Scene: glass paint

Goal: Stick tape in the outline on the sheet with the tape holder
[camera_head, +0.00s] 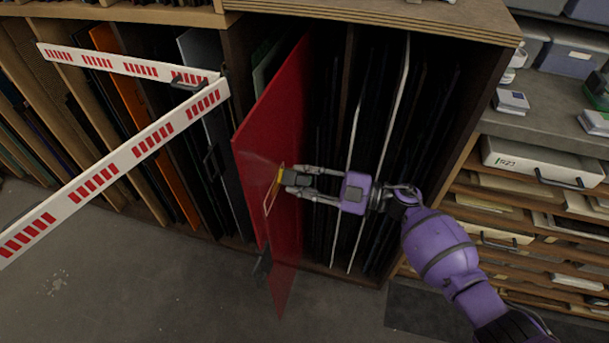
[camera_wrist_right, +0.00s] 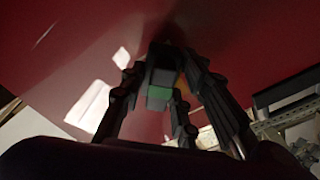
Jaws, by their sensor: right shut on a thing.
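A red sheet (camera_head: 272,130) stands upright, partly pulled out of a slot in the wooden rack. A pale outline (camera_head: 270,196) shows low on its face, partly hidden behind the tape holder. My right gripper (camera_head: 287,178) is shut on the dark tape holder (camera_head: 298,176), whose yellowish end is at the outline; I cannot tell if it touches the sheet. In the right wrist view the fingers (camera_wrist_right: 168,100) are around the dark and green holder (camera_wrist_right: 159,97), with the red sheet (camera_wrist_right: 240,30) filling the background. My left gripper is not in view.
A red-and-white barrier arm (camera_head: 120,160) stretches across the left side. The rack (camera_head: 365,18) holds several dark and pale sheets beside the red one. Drawers (camera_head: 540,160) and shelves stand at the right. The grey floor (camera_head: 120,280) is open at lower left.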

